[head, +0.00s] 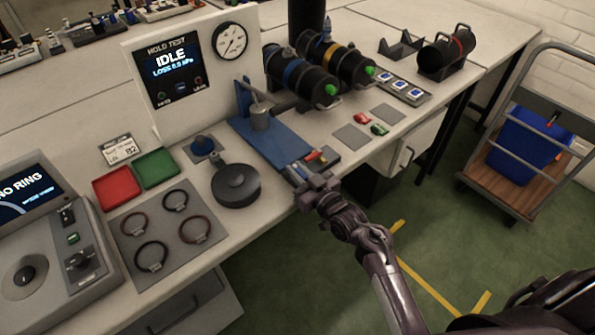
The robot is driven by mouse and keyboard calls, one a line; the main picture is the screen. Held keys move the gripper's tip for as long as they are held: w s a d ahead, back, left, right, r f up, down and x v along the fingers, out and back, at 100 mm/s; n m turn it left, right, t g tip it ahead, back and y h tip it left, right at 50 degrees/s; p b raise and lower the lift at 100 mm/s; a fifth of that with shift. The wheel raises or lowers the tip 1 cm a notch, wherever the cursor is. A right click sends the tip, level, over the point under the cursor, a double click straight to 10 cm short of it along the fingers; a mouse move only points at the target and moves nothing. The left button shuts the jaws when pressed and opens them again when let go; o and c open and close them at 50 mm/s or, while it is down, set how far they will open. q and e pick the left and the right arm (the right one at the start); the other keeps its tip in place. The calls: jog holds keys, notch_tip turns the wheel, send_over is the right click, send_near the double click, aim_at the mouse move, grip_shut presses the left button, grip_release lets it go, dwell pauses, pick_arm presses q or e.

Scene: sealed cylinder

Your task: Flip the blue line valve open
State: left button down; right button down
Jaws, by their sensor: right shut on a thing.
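A small dark valve block (328,157) sits at the front edge of the bench, at the end of the blue base plate (262,142). It carries small red and orange parts (314,156) and a blue part (296,172) nearest my right gripper, which I take to be the blue line valve. My right gripper (306,186) reaches in from the lower right and is shut at the bench edge against this blue part. The fingers hide most of the contact, and the lever's exact angle is too small to tell. My left gripper is not in view.
Two black cylinders with green tips (332,90) lie behind the block. A round black lidded part (236,184), red tray (117,187), green tray (156,167) and ring mat (206,247) are to the left. The test panel (170,68) reads IDLE. A trolley (520,160) stands right.

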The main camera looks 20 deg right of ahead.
jog(key=shift+n+g+y, duration=0.3)
jog(key=shift+n+y, duration=0.1)
jog(key=shift+y, duration=0.2)
jog(key=c, duration=1.4)
grip_release()
jog(key=shift+c, duration=0.2)
jog(key=shift+d, duration=0.1)
jog(key=shift+s+d+f, duration=0.1)
jog(key=shift+s+d, duration=0.05)
jog(key=shift+s, duration=0.2)
jog(key=v, duration=0.7)
jog(key=shift+b, duration=0.45)
